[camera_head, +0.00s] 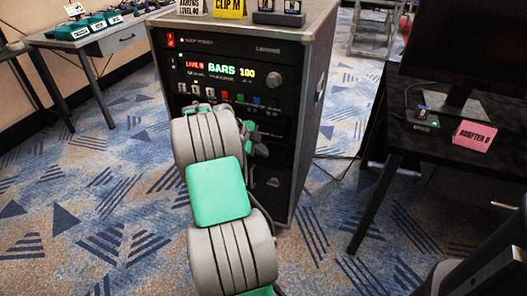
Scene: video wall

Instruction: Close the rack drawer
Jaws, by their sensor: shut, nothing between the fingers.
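The black equipment rack (303,110) stands upright at the centre, its front facing me. Its upper front has a lit panel (221,71) reading "BARS 100", with a knob and coloured buttons. Dark panels lie lower on the front, largely hidden by my arm. I cannot make out the drawer's edges or whether it stands out from the front. My gripper (258,143) is at the rack's lower front, just right of my arm, partly hidden by it. It looks shut and holds nothing. I cannot tell whether it touches the rack.
A yellow "CLIP M" card (229,9) and a small dark dock (279,18) sit on the rack top. A grey table (120,39) with green-topped devices is at left. A black desk (424,140) with a monitor and pink card (474,136) is at right. Patterned carpet is open at left.

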